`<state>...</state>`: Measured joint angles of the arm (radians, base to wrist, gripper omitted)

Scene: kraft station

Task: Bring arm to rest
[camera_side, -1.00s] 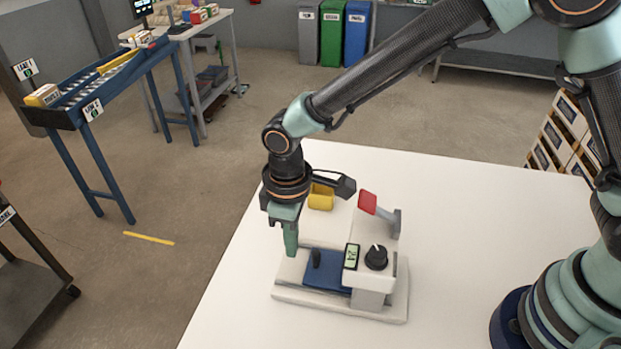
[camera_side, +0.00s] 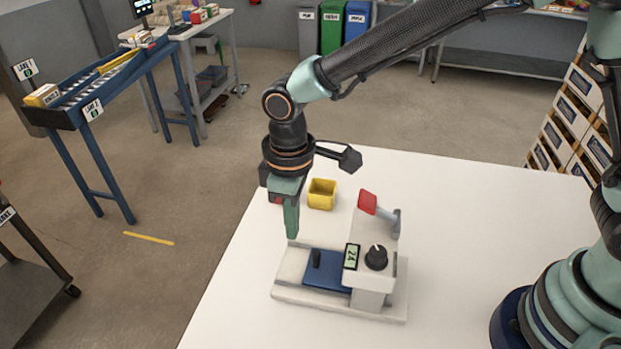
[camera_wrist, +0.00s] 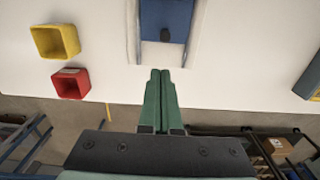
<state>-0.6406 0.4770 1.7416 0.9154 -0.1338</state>
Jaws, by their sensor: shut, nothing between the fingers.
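My gripper (camera_side: 291,222) is shut and empty, pointing down above the far left end of the white machine (camera_side: 340,304). In the wrist view my gripper (camera_wrist: 160,75) shows its two green fingers together, with nothing between them. The machine has a blue plate (camera_side: 325,272) with a black knob, a display, a black dial (camera_side: 376,257) and a red-topped lever (camera_side: 368,202). In the wrist view the blue plate (camera_wrist: 166,20) lies just beyond the fingertips. My fingers appear apart from the machine.
A yellow bin (camera_side: 321,194) stands on the white table (camera_side: 450,240) behind the machine. A red bin (camera_wrist: 70,83) stands beside the yellow one in the wrist view and is mostly hidden behind my gripper from the side. The table's right part is clear.

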